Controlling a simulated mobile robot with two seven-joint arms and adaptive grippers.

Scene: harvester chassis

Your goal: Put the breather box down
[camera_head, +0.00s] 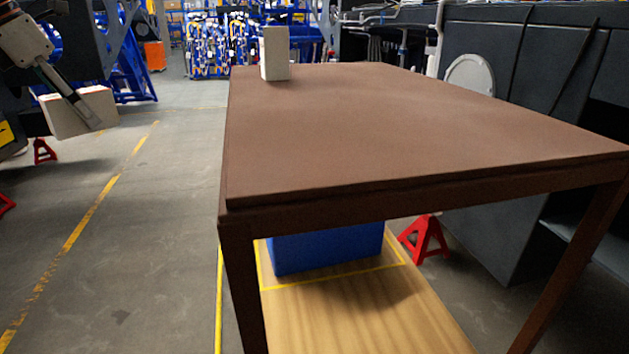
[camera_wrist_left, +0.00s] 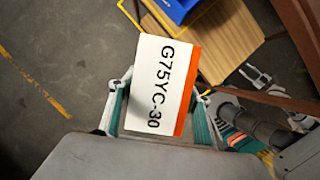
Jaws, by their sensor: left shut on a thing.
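My left gripper (camera_head: 76,103) is at the upper left of the head view, to the left of the brown table. It is shut on the breather box (camera_head: 66,118), a white carton held in the air above the floor. In the left wrist view the box (camera_wrist_left: 160,84) shows a white face with the black print "G75YC-30" and an orange stripe along one edge. The fingers of the left gripper (camera_wrist_left: 158,112) lie on both sides of it.
The brown table (camera_head: 400,120) is mostly bare, with a white box (camera_head: 275,54) standing at its far left corner. A blue bin (camera_head: 328,248) sits on a wooden board (camera_head: 350,310) below the tabletop. A red jack stand (camera_head: 426,238) is beside it. The floor left of the table is open.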

